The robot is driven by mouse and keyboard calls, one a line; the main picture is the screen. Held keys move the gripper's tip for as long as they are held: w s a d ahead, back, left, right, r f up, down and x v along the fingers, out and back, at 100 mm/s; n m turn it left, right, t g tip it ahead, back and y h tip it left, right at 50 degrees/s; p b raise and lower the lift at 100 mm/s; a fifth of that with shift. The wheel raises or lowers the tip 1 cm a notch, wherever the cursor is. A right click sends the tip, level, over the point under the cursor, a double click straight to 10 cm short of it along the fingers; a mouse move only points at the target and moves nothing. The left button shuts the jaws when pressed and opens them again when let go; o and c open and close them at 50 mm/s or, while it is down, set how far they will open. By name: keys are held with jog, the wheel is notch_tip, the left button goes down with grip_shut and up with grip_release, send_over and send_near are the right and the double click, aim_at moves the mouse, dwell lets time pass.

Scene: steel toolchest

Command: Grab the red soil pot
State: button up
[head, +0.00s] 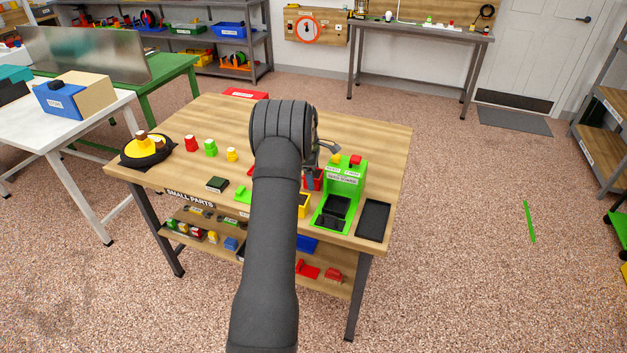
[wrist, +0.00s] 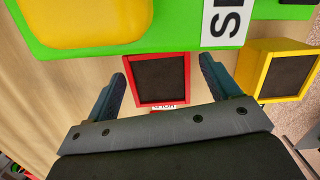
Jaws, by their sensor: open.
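The red soil pot (wrist: 187,82) is a square red container with dark soil inside and a white label on its near side. In the wrist view it lies between the two spread fingers of my gripper (wrist: 163,70), which is open. A gap shows on each side, and I see no contact. In the head view the red soil pot (head: 314,181) stands on the wooden table, left of the green stand, partly hidden by my arm. My gripper (head: 322,152) is mostly hidden behind my arm there.
A yellow pot (wrist: 258,75) stands close to the right of the red one in the wrist view. The green stand (wrist: 180,52) borders it above. A black tray (head: 373,221) lies on the table's right end. Small coloured items line the table's left part.

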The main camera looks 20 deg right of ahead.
jog(key=shift+r, duration=0.1)
jog(key=c, duration=1.2)
jog(key=shift+o, duration=0.2)
